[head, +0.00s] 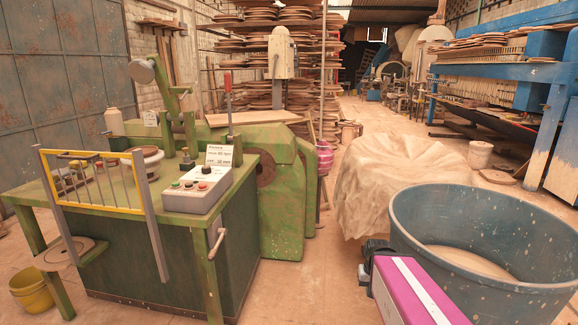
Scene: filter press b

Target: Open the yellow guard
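The yellow guard (98,207) is a rectangular yellow frame with thin grey vertical bars, at the front left of the green machine (185,250). It stands upright between two grey posts, a left one (53,195) and a right one (150,215). Its lower edge is near the table top, in front of a round pot-like part (147,160) and small parts. No gripper fingers can be made out. A purple and white block with a black piece shows at the lower right; I cannot tell whether it belongs to my arm.
A control box (197,189) with buttons sits right of the guard, and a pale handle (217,243) sticks out below it. A large blue-grey tub (490,250) and a cloth-covered heap (390,185) stand to the right. A yellow bucket (32,290) is at the lower left. Floor shows between machine and tub.

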